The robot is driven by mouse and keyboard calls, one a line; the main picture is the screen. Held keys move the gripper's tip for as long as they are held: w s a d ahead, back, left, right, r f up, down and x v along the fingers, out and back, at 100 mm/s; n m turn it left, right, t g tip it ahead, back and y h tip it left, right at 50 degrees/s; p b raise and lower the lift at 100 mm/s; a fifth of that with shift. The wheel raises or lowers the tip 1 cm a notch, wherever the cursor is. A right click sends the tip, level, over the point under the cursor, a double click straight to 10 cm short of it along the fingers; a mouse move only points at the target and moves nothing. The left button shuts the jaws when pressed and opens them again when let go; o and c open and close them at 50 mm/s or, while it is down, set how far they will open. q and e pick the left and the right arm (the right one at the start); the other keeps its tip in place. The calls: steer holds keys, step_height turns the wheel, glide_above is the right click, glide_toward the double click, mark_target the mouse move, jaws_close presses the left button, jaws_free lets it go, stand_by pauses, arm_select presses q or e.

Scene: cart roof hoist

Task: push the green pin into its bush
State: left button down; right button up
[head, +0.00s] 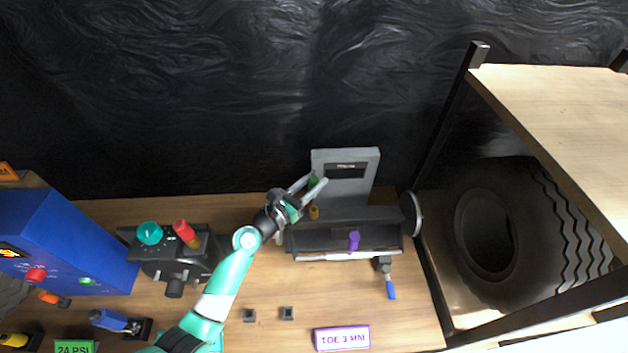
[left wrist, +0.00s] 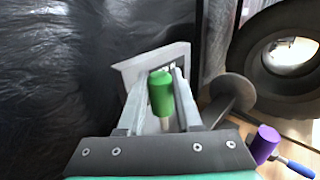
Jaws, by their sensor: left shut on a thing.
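The green pin (head: 313,181) is held between the fingers of my left gripper (head: 312,187), in front of a grey upright plate. In the left wrist view the green pin (left wrist: 161,92) shows a green cylindrical head and a pale metal shank, with a finger on each side. My left gripper (left wrist: 158,85) is shut on it. A small brass-coloured piece (head: 314,212) sits just below the fingers at the left end of the grey fixture; it may be the bush, but I cannot tell. I cannot see the shank's tip against any hole. My right gripper is not in view.
The grey fixture (head: 345,215) has an upright plate (head: 361,157) and a purple pin (head: 354,240). A round disc (head: 411,213) stands at its right end. A blue-handled tool (head: 390,288) lies in front. A black unit (head: 170,262) and blue box (head: 72,240) stand left.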

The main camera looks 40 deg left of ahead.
arm_select(q)
steer(key=shift+f+b, duration=1.65)
steer(key=shift+f, duration=0.65)
steer(key=shift+p, duration=0.4)
steer(key=shift+f, duration=0.1)
steer(key=shift+f+b, duration=0.35)
steer(key=shift+b, duration=0.1)
steer(key=shift+f+b, duration=1.6)
steer(key=shift+f, duration=0.15)
steer(key=c, duration=0.5)
jaws_free()
